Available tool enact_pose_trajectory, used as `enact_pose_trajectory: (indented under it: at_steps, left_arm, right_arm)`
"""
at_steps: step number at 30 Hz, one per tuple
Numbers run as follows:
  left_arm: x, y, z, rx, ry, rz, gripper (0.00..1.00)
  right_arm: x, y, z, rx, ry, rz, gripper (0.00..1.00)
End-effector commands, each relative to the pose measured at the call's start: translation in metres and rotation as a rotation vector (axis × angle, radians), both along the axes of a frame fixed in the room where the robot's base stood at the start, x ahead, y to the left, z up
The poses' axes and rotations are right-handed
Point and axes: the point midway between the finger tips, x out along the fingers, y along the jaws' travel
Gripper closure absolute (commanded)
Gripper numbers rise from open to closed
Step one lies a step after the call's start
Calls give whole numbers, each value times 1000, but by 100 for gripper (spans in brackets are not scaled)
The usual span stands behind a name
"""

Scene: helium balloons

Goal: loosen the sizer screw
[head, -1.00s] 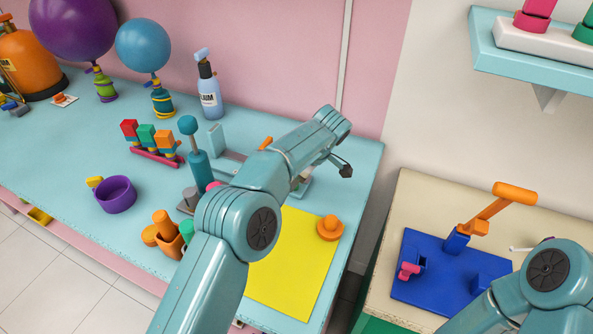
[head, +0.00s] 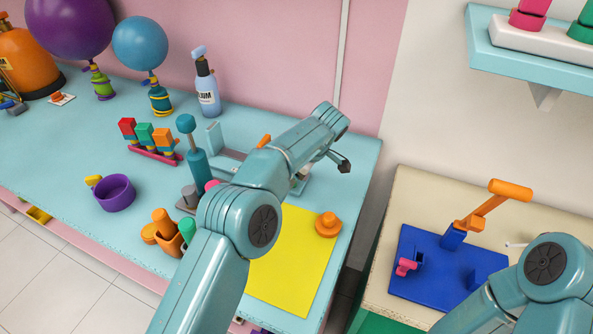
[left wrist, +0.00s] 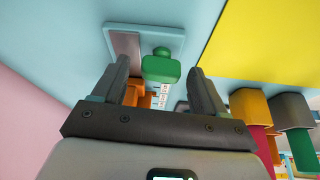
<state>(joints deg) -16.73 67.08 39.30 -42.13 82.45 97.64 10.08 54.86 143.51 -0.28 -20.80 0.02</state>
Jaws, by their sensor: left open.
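The sizer is a pale flat frame (head: 214,138) on the blue bench, partly hidden behind my left arm in the head view. An orange part (head: 265,141) stands up by it. In the left wrist view a green knob (left wrist: 161,66), which looks like the sizer screw, sits over the sizer's plate (left wrist: 174,38). My left gripper (left wrist: 159,70) is open, with one finger on each side of the green knob. I cannot tell whether the fingers touch it.
A yellow sheet (head: 290,270) with an orange knobbed piece (head: 328,225) lies right of the left arm. A teal-knobbed post (head: 195,160), a purple bowl (head: 115,193) and a clip rack (head: 150,152) stand to the left. A blue fixture (head: 440,285) is on the right table.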

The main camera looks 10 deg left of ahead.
Motion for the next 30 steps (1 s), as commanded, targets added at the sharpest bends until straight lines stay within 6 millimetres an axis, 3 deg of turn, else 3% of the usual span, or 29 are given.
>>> enact_pose_trajectory:
  at_steps: [5, 10, 18, 24, 30]
  left_arm:
    - [-1, -6, 16, -1, -3, -1, 28]
    - [-6, -22, 57, -2, -6, -1, 28]
    - [-15, -47, 127, 0, -1, -1, 28]
    - [-18, -57, 148, 0, -1, 0, 28]
    - [-19, -60, 152, 0, -1, 0, 28]
  right_arm:
    - [0, 0, 1, 0, 0, 0, 57]
    - [0, 0, 9, 0, 0, 0, 57]
    - [0, 0, 59, 0, 0, 0, 57]
    - [0, 0, 80, 0, 0, 0, 57]
    - [0, 0, 84, 0, 0, 0, 57]
